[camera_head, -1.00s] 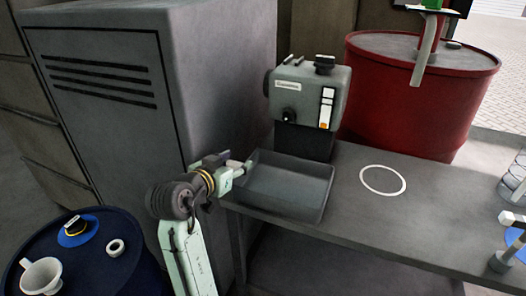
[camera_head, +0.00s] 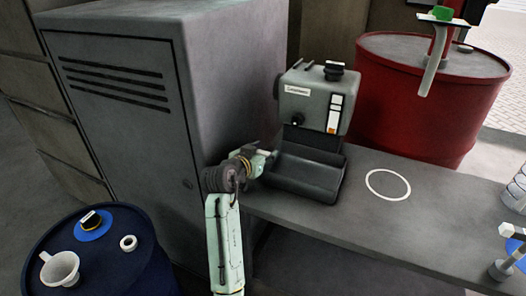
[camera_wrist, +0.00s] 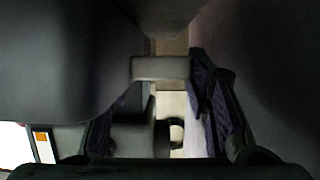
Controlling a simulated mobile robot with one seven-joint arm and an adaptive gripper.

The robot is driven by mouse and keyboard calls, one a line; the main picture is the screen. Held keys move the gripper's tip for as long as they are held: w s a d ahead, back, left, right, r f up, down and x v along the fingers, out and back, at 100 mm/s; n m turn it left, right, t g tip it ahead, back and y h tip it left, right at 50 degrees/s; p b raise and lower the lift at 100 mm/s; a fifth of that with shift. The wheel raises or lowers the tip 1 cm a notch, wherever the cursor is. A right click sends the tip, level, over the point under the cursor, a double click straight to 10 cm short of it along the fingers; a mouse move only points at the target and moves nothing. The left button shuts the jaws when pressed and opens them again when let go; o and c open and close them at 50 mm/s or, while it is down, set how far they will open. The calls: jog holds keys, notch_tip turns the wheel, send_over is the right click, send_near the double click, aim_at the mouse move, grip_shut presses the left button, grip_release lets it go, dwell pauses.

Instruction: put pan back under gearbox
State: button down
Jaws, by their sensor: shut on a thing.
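The pan (camera_head: 302,178) is a dark grey open tray on the bench, directly in front of and partly beneath the gearbox. Its far edge meets the dark area under the housing; how far it reaches in is hard to tell. The gearbox (camera_head: 300,101) is a grey box with a label, a dark knob and a white strip with an orange mark. My gripper (camera_head: 268,155) is at the pan's left side, shut on its rim. In the wrist view, my gripper (camera_wrist: 160,105) shows both fingers, but the grip itself is dark and unclear.
The bench (camera_head: 430,218) has a white ring (camera_head: 388,184) right of the pan, with bare surface around it. A grey cabinet (camera_head: 130,140) stands close on the left. A red drum (camera_head: 455,100) stands behind the bench. A blue drum (camera_head: 110,270) with a funnel is front left.

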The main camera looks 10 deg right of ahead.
jog(key=shift+f, duration=0.15)
jog(key=c, duration=0.9)
grip_release()
jog(key=shift+o, duration=0.2)
jog(key=shift+r, duration=0.2)
jog(key=b+v, duration=0.2)
jog(key=v, duration=1)
